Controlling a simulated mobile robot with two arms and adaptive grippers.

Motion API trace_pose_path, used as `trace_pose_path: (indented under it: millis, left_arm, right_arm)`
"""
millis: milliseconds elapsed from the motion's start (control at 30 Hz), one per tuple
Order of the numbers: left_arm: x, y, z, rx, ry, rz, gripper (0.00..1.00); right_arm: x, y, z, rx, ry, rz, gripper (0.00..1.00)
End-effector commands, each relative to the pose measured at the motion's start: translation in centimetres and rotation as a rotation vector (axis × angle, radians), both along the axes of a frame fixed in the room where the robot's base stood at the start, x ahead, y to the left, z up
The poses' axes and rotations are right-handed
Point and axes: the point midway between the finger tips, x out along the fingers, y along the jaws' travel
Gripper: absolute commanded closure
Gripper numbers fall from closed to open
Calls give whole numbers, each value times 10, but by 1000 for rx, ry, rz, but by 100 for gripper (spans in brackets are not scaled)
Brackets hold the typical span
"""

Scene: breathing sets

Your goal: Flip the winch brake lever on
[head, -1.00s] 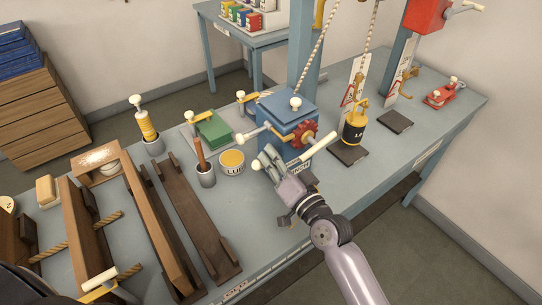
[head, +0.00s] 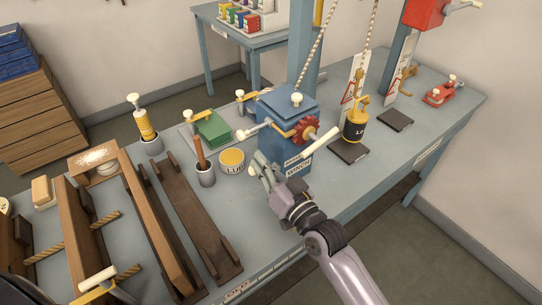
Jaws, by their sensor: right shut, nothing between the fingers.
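The blue winch (head: 288,103) stands on the bench in the middle of the head view, with a red toothed wheel (head: 306,129) on its front and a WINCH label. A cream-ended lever (head: 252,132) with a yellow arm sticks out to its left. A cream handle (head: 325,140) slants up to the right in front of the wheel. I cannot tell for certain which is the brake lever. My right gripper (head: 259,166) is shut and empty, low in front of the winch's left side, apart from both handles.
A hanging yellow and black weight (head: 354,128) is right of the winch, above a dark plate. A yellow-topped tin (head: 232,160) and a grey cup (head: 205,175) are left of my gripper. Wooden racks (head: 195,218) fill the left of the bench.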

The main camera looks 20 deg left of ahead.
Motion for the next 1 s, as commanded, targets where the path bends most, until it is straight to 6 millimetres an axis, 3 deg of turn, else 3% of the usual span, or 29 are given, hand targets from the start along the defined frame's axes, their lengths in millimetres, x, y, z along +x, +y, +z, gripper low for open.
trace_pose_path:
  millis: [500, 1000]
  left_arm:
    - [0, 0, -17, 0, 1, 0, 59]
    - [-1, 0, -19, 0, 1, 0, 59]
  right_arm:
    - [-15, 12, -26, -221, -280, 0, 100]
    - [-17, 14, -30, -269, -342, 0, 100]
